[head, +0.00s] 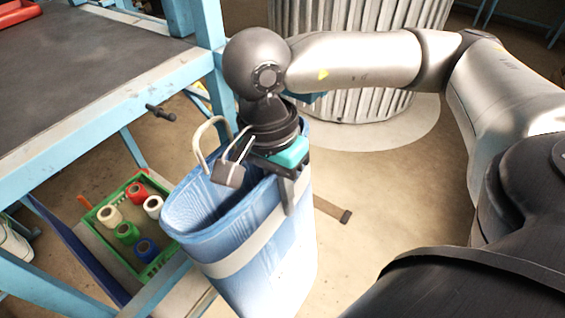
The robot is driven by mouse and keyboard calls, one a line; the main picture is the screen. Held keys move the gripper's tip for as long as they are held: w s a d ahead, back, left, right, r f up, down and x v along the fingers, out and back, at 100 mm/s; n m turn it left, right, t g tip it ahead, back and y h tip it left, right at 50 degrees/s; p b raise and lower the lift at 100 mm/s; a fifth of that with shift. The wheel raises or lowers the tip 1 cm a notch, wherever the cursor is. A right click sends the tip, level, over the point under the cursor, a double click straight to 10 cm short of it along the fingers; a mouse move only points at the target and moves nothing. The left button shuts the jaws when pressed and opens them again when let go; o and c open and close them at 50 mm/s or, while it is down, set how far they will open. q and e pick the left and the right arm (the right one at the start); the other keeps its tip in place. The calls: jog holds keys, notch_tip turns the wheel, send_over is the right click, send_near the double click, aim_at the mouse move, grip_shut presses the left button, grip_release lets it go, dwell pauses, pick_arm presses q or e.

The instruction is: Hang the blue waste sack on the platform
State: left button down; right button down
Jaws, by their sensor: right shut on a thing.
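The blue waste sack (265,255) stands open-topped and roughly upright at the centre of the head view, with a pale band around it. Pale loop handles (207,135) rise from its rim, and a dark tag-like block sits by them. My right gripper (287,196) is shut on the sack's right rim; the wrist covers part of the far rim. The platform (95,85), a dark top in a light-blue frame, is at the left. A dark peg (160,111) sticks out from its edge, left of the sack and apart from the handles. My left gripper is not in view.
A green crate (98,206) with several coloured spools sits low under the platform, left of the sack. A large ribbed grey bin (350,105) stands behind my right arm. A red tray (18,10) lies at the platform's far left. Floor right of the sack is mostly clear.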

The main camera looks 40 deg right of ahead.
aim_at(243, 191)
jog(key=shift+w+a+f, duration=0.1)
jog(key=shift+w+a, duration=0.2)
jog(key=shift+w, duration=0.5)
jog(key=shift+w+a+f, duration=0.1)
jog(key=shift+w+a, duration=0.15)
jog(key=shift+w, duration=0.5)
jog(key=shift+w+a+f, duration=0.1)
jog(key=shift+w+a, duration=0.2)
jog(key=shift+w, duration=0.5)
jog(key=shift+w+a, duration=0.1)
jog(key=shift+w, duration=0.05)
jog(key=shift+w+a, duration=0.2)
jog(key=shift+w, duration=0.25)
jog(key=shift+w+b, duration=0.25)
jog(key=shift+b, duration=0.05)
jog(key=shift+w+a+b, duration=0.3)
jog(key=shift+w+b, duration=0.1)
jog(key=shift+w, duration=0.25)
jog(key=shift+w+a, duration=0.1)
jog(key=shift+w, duration=0.1)
